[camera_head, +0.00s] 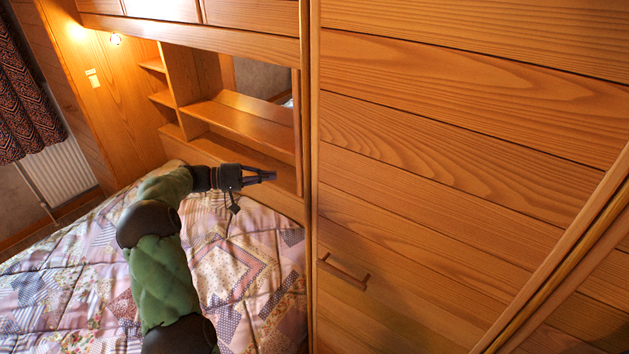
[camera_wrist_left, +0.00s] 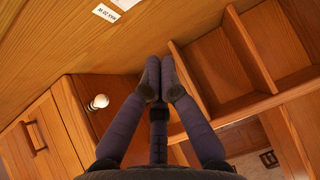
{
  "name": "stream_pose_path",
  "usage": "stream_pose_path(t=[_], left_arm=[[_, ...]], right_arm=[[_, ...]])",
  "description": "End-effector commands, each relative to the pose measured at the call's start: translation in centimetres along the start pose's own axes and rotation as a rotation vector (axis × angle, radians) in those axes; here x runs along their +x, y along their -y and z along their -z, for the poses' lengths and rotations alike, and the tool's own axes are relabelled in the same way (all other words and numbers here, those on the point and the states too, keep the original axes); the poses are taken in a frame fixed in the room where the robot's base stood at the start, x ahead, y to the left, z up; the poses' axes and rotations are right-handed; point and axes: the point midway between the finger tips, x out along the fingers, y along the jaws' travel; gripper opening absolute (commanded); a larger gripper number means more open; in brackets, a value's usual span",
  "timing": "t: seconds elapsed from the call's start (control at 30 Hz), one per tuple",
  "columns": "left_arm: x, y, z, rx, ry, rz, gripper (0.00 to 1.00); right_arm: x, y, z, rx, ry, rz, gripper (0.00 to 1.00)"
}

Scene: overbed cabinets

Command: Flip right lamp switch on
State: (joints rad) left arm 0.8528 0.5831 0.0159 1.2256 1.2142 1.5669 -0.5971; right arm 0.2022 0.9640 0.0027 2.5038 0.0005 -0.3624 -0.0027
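My left gripper (camera_head: 262,176) reaches over the bed toward the shelves in the head view, its fingers close together. In the left wrist view its fingertips (camera_wrist_left: 156,80) meet with nothing visible between them. A small white round fitting (camera_wrist_left: 97,102) sits on wood left of the fingers, apart from them; I cannot tell whether it is the right lamp's switch. My right gripper is not in view.
Open wooden shelves (camera_head: 240,122) stand behind my gripper. A large wooden door (camera_head: 430,170) with a handle (camera_head: 343,273) fills the right side. The quilted bed (camera_head: 250,270) lies below my arm. A curtain and a radiator (camera_head: 60,172) are at the far left.

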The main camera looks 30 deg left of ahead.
Motion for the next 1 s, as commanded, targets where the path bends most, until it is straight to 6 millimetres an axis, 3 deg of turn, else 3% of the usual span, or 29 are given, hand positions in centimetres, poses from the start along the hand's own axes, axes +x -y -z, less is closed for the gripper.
stream_pose_path(t=[0.27,0.7,1.0], left_arm=[[2.5,0.1,-0.1,-0.001,0.004,0.0,0.0],[10.6,0.1,-0.2,-0.002,0.004,0.0,0.0],[12.6,0.0,-2.6,-0.001,0.001,0.001,0.0]], right_arm=[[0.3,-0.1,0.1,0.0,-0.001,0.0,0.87],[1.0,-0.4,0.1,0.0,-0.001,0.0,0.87],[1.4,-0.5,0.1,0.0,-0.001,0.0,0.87]])
